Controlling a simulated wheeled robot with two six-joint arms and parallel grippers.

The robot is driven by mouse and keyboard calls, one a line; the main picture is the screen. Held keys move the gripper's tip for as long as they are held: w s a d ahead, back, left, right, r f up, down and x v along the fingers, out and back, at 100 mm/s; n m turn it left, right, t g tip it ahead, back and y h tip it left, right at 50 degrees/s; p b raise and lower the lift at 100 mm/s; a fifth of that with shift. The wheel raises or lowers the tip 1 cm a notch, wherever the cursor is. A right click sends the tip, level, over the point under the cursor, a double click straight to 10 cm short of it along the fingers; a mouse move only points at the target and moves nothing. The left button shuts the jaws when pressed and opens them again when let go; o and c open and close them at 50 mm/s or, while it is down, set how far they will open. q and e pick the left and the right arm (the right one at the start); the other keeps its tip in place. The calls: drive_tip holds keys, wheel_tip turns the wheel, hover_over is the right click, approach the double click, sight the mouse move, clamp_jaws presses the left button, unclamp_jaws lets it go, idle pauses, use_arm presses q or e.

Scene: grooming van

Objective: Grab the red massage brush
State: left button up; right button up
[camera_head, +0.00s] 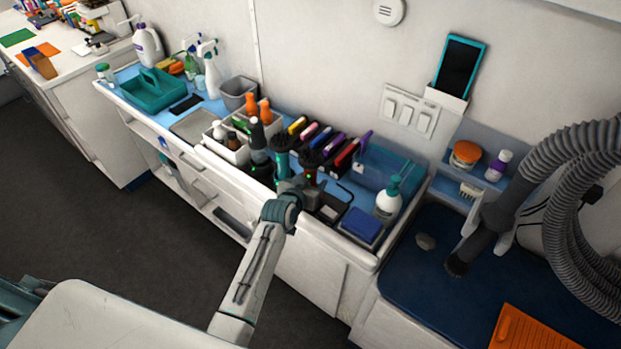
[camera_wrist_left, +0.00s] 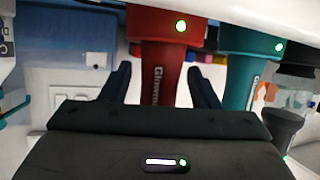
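The red massage brush (camera_head: 311,175) stands upright on the counter, with a dark head on top and a small green light. In the left wrist view its red handle (camera_wrist_left: 168,65) shows between the two fingers of my left gripper (camera_wrist_left: 161,80). The fingers are apart, with a gap on each side of the handle. In the head view my left gripper (camera_head: 298,186) is right at the brush and covers its lower part. I cannot tell how deep the handle sits between the fingers. My right gripper is not in view.
A teal brush (camera_head: 282,160) and a black tool (camera_head: 257,140) stand close on the left. Several coloured items line up behind. A grey hose (camera_head: 570,190) hangs at the far right.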

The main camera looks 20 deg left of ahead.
use_arm(q)
drive_tip(key=c, duration=1.1)
clamp_jaws()
drive_tip(key=shift+r, duration=0.15)
